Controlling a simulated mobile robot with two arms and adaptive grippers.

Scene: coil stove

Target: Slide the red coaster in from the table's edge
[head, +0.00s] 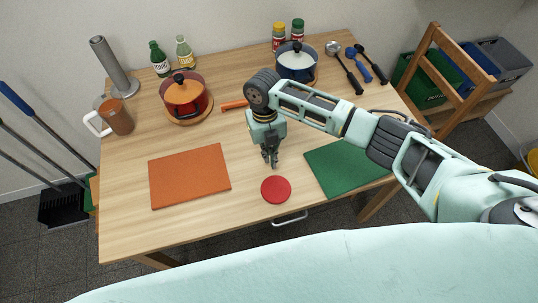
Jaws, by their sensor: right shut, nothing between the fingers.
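The red coaster (276,189) is a flat round disc lying near the table's front edge, between the orange mat and the green mat. My right gripper (272,164) points down just behind the coaster, with its fingers closed and empty. A gap shows between the fingertips and the coaster; I cannot tell how high the tips are above the table. The wooden table (215,228) has its front edge a little in front of the coaster. My left gripper is not in view.
An orange mat (189,175) lies left of the coaster and a green mat (345,167) lies right. An orange pot (185,96), a dark blue pot (297,64) and bottles stand farther back. A drawer handle (290,219) sticks out below the front edge.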

